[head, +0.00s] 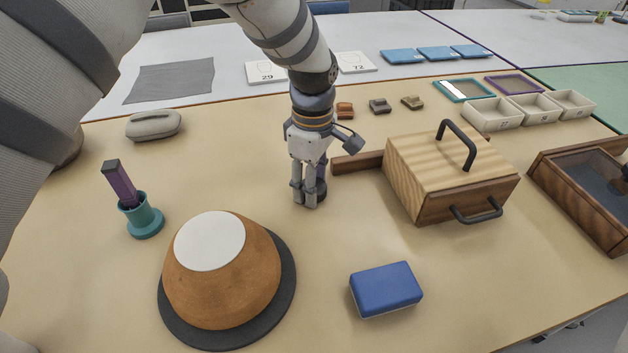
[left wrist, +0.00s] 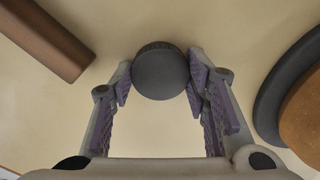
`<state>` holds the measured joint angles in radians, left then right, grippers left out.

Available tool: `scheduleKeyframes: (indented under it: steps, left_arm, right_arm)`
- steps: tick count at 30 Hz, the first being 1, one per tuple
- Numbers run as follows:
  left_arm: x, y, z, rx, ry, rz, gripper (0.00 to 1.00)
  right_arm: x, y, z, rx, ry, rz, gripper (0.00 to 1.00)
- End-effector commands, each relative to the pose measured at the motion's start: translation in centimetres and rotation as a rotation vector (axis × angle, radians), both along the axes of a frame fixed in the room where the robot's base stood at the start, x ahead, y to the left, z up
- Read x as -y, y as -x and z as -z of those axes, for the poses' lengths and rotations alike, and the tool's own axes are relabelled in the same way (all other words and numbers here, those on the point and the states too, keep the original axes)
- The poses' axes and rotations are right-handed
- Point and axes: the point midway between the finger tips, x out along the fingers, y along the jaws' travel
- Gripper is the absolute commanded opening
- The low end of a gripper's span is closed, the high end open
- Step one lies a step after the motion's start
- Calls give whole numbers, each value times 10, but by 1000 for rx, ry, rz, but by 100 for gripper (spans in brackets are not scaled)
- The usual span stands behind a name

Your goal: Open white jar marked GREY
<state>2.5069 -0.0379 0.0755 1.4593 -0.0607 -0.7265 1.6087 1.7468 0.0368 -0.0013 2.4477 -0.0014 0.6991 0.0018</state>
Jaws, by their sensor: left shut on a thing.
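My left gripper (head: 309,197) points down at the table, left of the wooden box. It is shut on a dark grey round lid-like thing (left wrist: 161,72), which sits between its fingertips in the left wrist view. In the head view the fingers mostly cover that thing; a dark part of it (head: 321,188) shows beside them. No white jar body and no GREY marking can be made out in either view. My right gripper is not in view.
A brown dome with a white top (head: 222,285) sits on a dark disc (head: 286,292) at front left. A wooden box with handles (head: 430,170) and a brown bar (head: 357,163) stand right of the gripper. A blue block (head: 385,288) lies in front; a teal holder (head: 143,220) stands left.

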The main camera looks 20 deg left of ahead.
Motion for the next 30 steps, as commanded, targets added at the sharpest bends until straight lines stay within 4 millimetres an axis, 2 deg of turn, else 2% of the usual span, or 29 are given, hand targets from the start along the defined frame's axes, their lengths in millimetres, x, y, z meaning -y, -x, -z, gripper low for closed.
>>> scheduleKeyframes:
  steps: [8, 9, 11, 19, 22, 25, 30]
  left_arm:
    - [0, 0, 2, 2, 0, 1, 9]
    - [0, 0, 1, 3, 0, 1, 49]
    - [0, 0, 1, 3, 0, 1, 62]
    - [0, 0, 1, 3, 0, 0, 62]
    - [0, -1, -7, 6, 0, 0, 62]
    - [0, -2, -30, 11, 0, 0, 62]
    - [0, -2, -79, 13, 0, 0, 62]
  right_arm:
    - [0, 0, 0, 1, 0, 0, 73]
    - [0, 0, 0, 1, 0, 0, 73]
    - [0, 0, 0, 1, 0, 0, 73]
    - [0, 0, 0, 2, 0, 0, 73]
    - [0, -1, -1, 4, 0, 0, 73]
    - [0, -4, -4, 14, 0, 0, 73]
    - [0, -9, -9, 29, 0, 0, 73]
